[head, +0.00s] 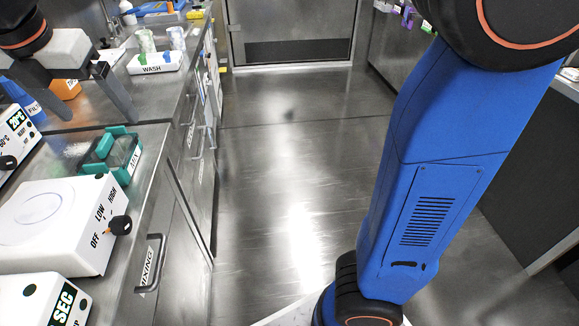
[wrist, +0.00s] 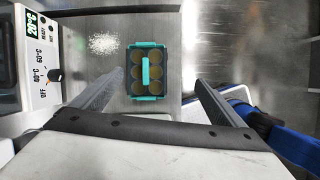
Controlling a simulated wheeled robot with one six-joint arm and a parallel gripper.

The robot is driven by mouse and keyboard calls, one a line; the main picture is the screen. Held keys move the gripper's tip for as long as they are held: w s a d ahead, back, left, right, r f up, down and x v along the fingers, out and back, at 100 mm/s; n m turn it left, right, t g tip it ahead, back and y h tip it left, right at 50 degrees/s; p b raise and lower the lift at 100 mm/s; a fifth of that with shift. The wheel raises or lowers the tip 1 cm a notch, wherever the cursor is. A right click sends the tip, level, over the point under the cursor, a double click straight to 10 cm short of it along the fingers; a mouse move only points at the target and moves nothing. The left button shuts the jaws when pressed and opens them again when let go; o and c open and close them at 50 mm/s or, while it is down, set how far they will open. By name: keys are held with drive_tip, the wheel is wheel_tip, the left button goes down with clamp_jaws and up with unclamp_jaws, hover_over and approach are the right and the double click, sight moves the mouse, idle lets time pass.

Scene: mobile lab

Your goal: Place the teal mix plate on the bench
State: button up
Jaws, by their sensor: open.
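The teal mix plate (head: 130,138) is a dark, several-welled plate in a teal frame with a teal bar across its middle. In the head view it sits on the steel bench (head: 155,150), beside a white mixer box, with a label on its side. In the wrist view the plate (wrist: 134,72) shows whole, between the two finger lines and beyond the tips. My gripper (head: 101,118) is open and empty, its fingers spread wide above the bench. It also shows in the wrist view (wrist: 154,84). No contact with the plate is visible.
A white box with an OFF-LOW-HIGH knob (head: 50,225) and a timer box (head: 45,300) stand near. A 20°C heater (wrist: 40,60) and spilled white grains (wrist: 103,43) lie left of the plate. A WASH rack (head: 153,65) stands farther back. The floor is clear.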

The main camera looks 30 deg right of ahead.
drive_tip(key=s+d+f+m+y, duration=0.1)
drive_tip(key=s+d+f+m, duration=0.15)
drive_tip(key=d+m, duration=0.7)
drive_tip(key=s+d+f+m, duration=0.1)
drive_tip(key=d+f+m, duration=0.35)
drive_tip(key=d, duration=1.05)
drive_tip(key=s+d+f+m, duration=1.2)
drive_tip(key=d+f+m, duration=0.1)
drive_tip(key=m, duration=0.3)
drive_tip(key=shift+s+d+t, duration=0.2)
drive_tip(key=shift+t, duration=0.2)
